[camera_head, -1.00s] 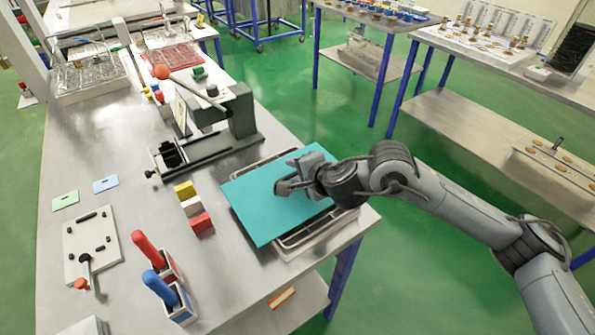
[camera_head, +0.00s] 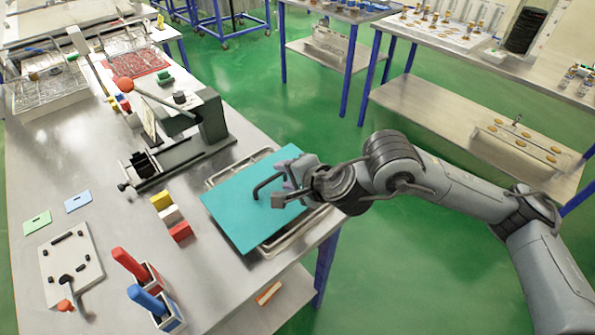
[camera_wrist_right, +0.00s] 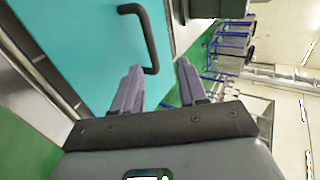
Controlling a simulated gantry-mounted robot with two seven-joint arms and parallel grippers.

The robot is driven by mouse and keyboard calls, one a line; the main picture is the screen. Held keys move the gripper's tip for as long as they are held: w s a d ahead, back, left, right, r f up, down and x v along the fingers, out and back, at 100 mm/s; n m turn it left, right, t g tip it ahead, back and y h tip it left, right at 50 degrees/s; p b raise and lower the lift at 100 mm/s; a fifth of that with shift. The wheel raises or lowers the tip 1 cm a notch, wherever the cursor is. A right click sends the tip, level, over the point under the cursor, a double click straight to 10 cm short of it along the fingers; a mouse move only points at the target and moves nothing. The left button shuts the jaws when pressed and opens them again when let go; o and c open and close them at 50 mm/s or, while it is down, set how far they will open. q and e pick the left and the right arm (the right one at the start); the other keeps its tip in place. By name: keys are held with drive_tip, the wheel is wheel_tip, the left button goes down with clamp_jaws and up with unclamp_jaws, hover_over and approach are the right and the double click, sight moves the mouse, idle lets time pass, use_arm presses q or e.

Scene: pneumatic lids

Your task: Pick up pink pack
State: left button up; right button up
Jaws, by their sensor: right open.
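I see no pink pack in either view. A flat teal lid (camera_head: 238,213) with a black bar handle (camera_head: 268,184) lies over a metal-railed tray (camera_head: 283,238) at the table's right edge. It hides what is under it. My right gripper (camera_head: 289,176) is over the lid's right part, just right of the handle. In the right wrist view my gripper (camera_wrist_right: 160,82) has its purple-grey fingers apart with nothing held. The handle (camera_wrist_right: 151,38) shows just beyond the fingertips, over the lid (camera_wrist_right: 85,45). My left gripper is not in view.
Left of the lid stand yellow, white and red blocks (camera_head: 180,231). A dark press-like fixture (camera_head: 180,150) stands behind. Red and blue-handled holders (camera_head: 150,298) are at the front. Free floor lies to the right of the table.

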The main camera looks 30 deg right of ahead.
drive_tip(key=shift+o, duration=0.9)
drive_tip(key=v, duration=0.3)
drive_tip(key=shift+s+r+p, duration=0.25)
drive_tip(key=shift+p, duration=0.15)
drive_tip(key=shift+o, duration=0.9)
drive_tip(key=shift+s+d+r, duration=0.15)
drive_tip(key=shift+s+r, duration=0.05)
drive_tip(key=shift+s, duration=0.15)
